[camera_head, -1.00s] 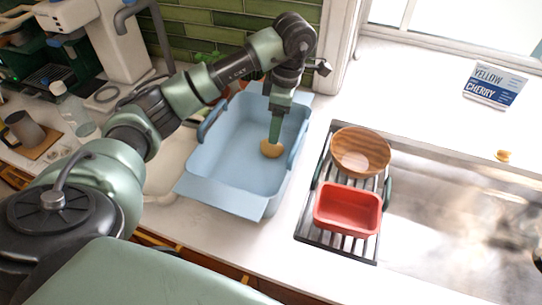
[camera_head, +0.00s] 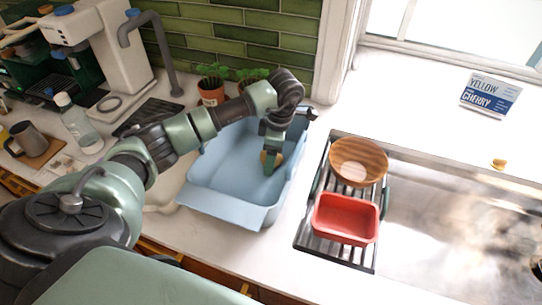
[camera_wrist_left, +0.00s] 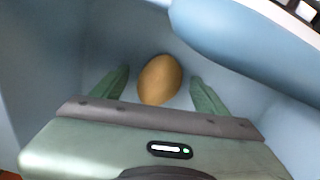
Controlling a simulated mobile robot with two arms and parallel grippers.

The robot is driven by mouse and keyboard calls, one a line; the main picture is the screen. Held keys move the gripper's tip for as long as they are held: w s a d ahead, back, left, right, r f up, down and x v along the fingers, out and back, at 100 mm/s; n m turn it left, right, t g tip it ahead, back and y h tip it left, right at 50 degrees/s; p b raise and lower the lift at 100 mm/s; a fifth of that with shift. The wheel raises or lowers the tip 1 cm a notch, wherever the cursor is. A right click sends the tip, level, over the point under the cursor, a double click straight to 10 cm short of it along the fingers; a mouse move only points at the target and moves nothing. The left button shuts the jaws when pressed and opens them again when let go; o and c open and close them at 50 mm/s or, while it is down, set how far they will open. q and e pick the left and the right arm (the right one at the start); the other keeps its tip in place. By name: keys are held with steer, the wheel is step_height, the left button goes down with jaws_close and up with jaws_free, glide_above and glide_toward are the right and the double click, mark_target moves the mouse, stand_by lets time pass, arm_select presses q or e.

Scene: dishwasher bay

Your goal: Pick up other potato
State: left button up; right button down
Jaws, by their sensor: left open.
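A tan potato (camera_head: 278,159) lies inside the light blue bin (camera_head: 222,207), near the bin's right side. In the left wrist view the potato (camera_wrist_left: 159,80) sits between and just beyond the two green fingers of my left gripper (camera_wrist_left: 163,88), with gaps on both sides. My left gripper (camera_head: 270,162) reaches down into the bin, open, and partly hides the potato in the head view. A small yellow-tan object (camera_head: 498,164), possibly another potato, lies on the counter behind the sink at right. My right gripper is not clearly in view.
A wooden bowl (camera_head: 372,153) and a red tray (camera_head: 332,230) stand on the dark rack over the sink's left side. A blue and white sign (camera_head: 490,94) stands near the window. Potted plants (camera_head: 211,91) stand behind the bin. The steel sink (camera_head: 450,220) is open at right.

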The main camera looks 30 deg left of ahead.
arm_select(q)
steer(key=c, duration=1.5)
steer(key=shift+c, duration=0.2)
steer(key=shift+r, duration=0.15)
